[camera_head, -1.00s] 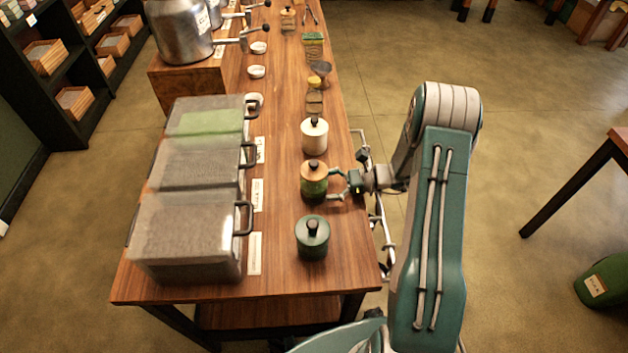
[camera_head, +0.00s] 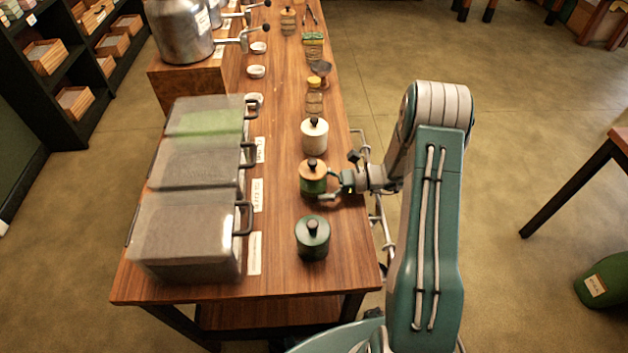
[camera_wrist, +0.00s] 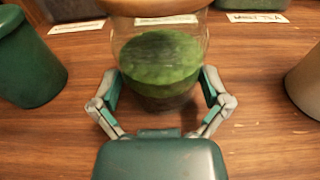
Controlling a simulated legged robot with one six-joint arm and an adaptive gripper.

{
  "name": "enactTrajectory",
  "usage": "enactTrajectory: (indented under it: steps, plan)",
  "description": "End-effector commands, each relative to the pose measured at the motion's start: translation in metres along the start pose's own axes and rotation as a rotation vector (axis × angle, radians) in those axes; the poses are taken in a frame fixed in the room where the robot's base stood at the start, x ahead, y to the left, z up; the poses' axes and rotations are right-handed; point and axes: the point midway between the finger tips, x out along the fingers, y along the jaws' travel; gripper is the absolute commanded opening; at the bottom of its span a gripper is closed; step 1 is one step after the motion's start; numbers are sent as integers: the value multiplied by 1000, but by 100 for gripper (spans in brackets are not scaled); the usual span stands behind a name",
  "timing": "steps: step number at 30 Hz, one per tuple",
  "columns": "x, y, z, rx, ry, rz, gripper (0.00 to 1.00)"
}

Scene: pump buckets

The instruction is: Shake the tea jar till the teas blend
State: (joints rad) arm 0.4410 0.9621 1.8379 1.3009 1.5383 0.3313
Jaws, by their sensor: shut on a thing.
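The tea jar (camera_head: 313,180) is a clear jar with a wooden lid and black knob, standing between two canisters on the table. In the wrist view the jar (camera_wrist: 160,62) holds a green layer of tea over a darker layer. My gripper (camera_head: 331,185) has its fingers on both sides of the jar; in the wrist view the gripper (camera_wrist: 160,92) is closed against its lower sides. The jar looks upright and on or very near the tabletop. The far side of the jar is hidden.
A dark green canister (camera_head: 312,238) stands nearer and a white canister (camera_head: 314,136) farther along the wooden table (camera_head: 300,284). Lidded bins (camera_head: 190,232) with handles line the left side. A metal urn (camera_head: 182,30) stands at the back.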

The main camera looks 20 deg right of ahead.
Motion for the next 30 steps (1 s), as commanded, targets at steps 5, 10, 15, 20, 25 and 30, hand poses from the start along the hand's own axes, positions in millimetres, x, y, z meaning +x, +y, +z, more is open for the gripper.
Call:
enactTrajectory:
  steps: [5,10,15,20,25,30]
  plan:
    - [-3,0,20,-4,-1,0,39]
    - [-4,0,36,-3,-1,0,39]
    - [-7,0,53,-4,-1,0,39]
    - [-8,0,69,-5,0,0,39]
    - [-10,0,86,-4,-1,0,39]
    - [-12,0,97,-2,-1,0,39]
